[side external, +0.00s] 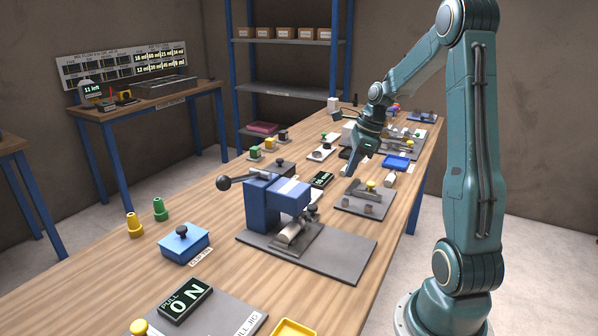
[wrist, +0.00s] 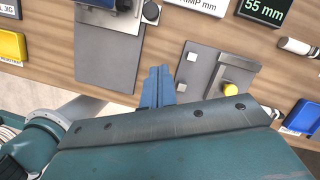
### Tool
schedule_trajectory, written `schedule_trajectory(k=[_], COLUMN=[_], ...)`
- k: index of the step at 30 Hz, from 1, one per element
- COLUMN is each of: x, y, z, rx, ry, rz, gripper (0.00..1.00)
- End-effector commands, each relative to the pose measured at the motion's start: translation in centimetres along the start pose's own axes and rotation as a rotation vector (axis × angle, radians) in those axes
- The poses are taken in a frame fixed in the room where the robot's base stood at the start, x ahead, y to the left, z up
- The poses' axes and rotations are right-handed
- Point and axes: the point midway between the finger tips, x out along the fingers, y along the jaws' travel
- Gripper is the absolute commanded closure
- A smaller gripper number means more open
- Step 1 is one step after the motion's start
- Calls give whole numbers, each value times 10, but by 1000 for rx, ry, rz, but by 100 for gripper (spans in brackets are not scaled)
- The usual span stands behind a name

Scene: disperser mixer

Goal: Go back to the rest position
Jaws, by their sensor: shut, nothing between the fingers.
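My gripper (side external: 350,178) is above the middle of the wooden bench in the side view, pointing down, with its fingers together and nothing between them. In the wrist view my gripper (wrist: 157,86) shows as two blue-grey fingers side by side, shut and empty. Below and beside it is a grey plate fixture (side external: 365,197) with small blocks and a yellow knob; it also shows in the wrist view (wrist: 203,62). No rest position is marked in either view.
A blue press (side external: 262,205) with a black ball lever stands on a grey plate left of the gripper. A blue tray (side external: 396,162) lies to the right. A blue box with a black knob (side external: 184,243) and yellow and green cones (side external: 134,225) stand at the bench's left.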

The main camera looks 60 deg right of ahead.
Motion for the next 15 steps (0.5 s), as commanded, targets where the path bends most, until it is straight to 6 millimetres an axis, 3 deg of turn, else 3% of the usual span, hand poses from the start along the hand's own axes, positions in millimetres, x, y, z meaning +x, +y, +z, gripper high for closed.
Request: schedule_trajectory(k=[8, 15], x=[-6, -25], y=[11, 51], z=[13, 48], rx=[-100, -440], ry=[9, 37], rz=[-9, -37], gripper=[100, 100])
